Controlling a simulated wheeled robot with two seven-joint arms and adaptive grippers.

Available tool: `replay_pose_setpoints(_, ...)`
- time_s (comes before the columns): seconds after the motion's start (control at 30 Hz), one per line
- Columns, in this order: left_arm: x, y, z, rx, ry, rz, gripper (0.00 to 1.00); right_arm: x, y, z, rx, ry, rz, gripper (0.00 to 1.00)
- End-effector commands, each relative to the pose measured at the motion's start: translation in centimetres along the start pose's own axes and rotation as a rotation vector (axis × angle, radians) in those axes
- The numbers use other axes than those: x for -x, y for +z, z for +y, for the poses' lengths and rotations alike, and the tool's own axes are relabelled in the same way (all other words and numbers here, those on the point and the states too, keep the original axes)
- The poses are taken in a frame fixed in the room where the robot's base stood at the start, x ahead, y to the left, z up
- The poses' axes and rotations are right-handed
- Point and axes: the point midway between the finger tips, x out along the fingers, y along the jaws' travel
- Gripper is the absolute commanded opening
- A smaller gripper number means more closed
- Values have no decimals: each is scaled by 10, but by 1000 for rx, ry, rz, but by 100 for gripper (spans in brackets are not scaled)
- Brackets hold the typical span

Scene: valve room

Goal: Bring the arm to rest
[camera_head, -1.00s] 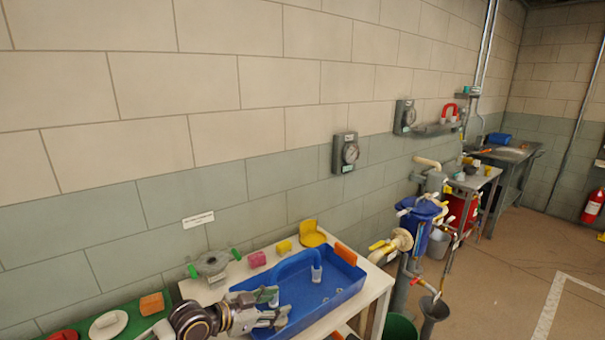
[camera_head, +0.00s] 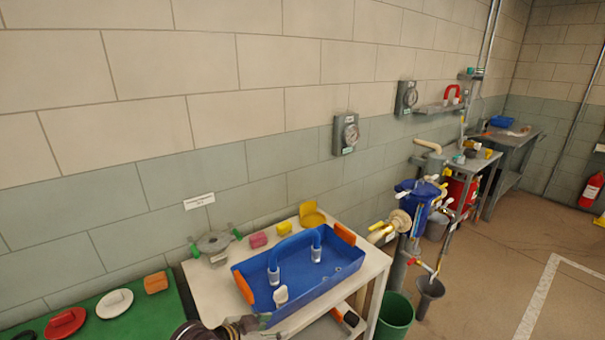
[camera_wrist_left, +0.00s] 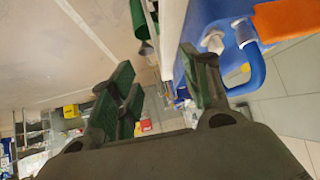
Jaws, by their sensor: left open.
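My left gripper (camera_head: 250,328) shows at the bottom of the head view, in front of the near edge of the white table. In the left wrist view its green-padded fingers (camera_wrist_left: 160,95) are spread apart with nothing held between them. The blue tray (camera_head: 325,285) with orange ends stands on the white table, and a blue U-shaped pipe with white ends (camera_head: 292,244) is in it. The tray's blue side and orange end also show in the left wrist view, beside the gripper. My right gripper is in neither view.
The white table (camera_head: 215,285) also holds a grey flanged part with green handles (camera_head: 213,243), pink and yellow blocks and a yellow holder. A green table (camera_head: 140,310) with coloured parts is at left. A green bucket (camera_head: 396,318) and valve pipework stand to the right. The floor beyond is open.

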Motion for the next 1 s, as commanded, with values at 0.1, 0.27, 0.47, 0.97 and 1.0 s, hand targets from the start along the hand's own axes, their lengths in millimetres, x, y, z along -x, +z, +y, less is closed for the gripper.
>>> replay_pose_setpoints(0.1,8,21,3,62,-31,-59,47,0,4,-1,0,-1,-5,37)
replay_pose_setpoints(0.27,23,52,3,149,-84,-149,47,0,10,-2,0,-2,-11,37)
replay_pose_setpoints(0.47,47,97,2,273,-160,-277,47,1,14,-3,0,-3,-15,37)
replay_pose_setpoints(0.97,94,165,5,462,-283,-477,47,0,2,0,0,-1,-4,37)
replay_pose_setpoints(1.0,97,168,5,472,-290,-489,47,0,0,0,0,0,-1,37)
